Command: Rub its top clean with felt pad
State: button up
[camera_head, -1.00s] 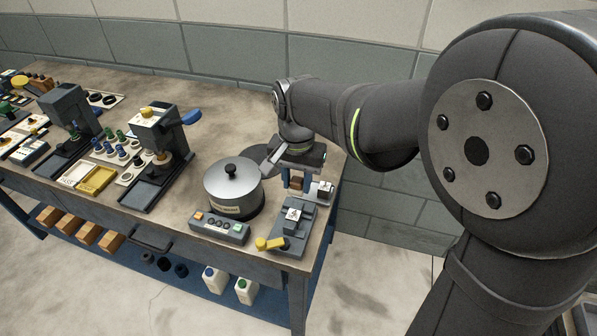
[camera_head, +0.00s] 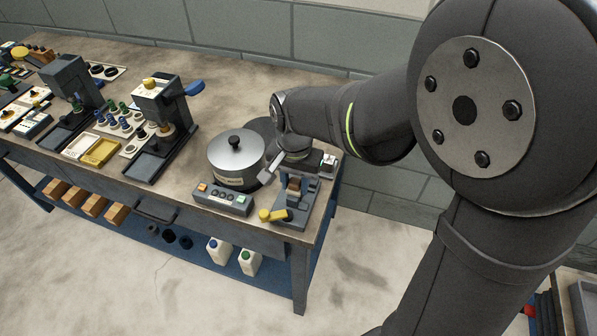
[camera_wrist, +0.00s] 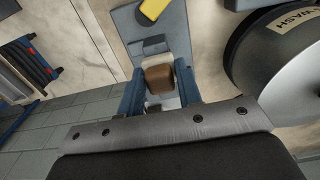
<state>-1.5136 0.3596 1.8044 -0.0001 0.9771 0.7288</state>
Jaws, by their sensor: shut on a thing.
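My gripper (camera_head: 293,184) is shut on a brown block (camera_head: 293,188), apparently the felt pad, which shows between the blue fingers in the wrist view (camera_wrist: 159,79). It is over the grey clamp fixture (camera_head: 289,215) at the bench's near right corner. The pale metal block on that fixture is mostly hidden by my gripper and the pad; pale edges show around the pad in the wrist view. I cannot tell if the pad touches it. A second small metal block (camera_head: 328,161) stands behind, to the right.
A round lidded pot (camera_head: 236,158) marked WASH in the wrist view stands close left of my gripper. A button box (camera_head: 222,199) and the fixture's yellow knob (camera_head: 271,215) are in front. Presses and trays fill the bench's left. The bench edge is close on the right.

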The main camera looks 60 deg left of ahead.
jog(key=shift+s+d, duration=0.6)
jog(key=w+a, duration=0.4)
notch_tip(320, 180, up, 8)
jog(key=shift+r, duration=0.15)
dwell(0.4)
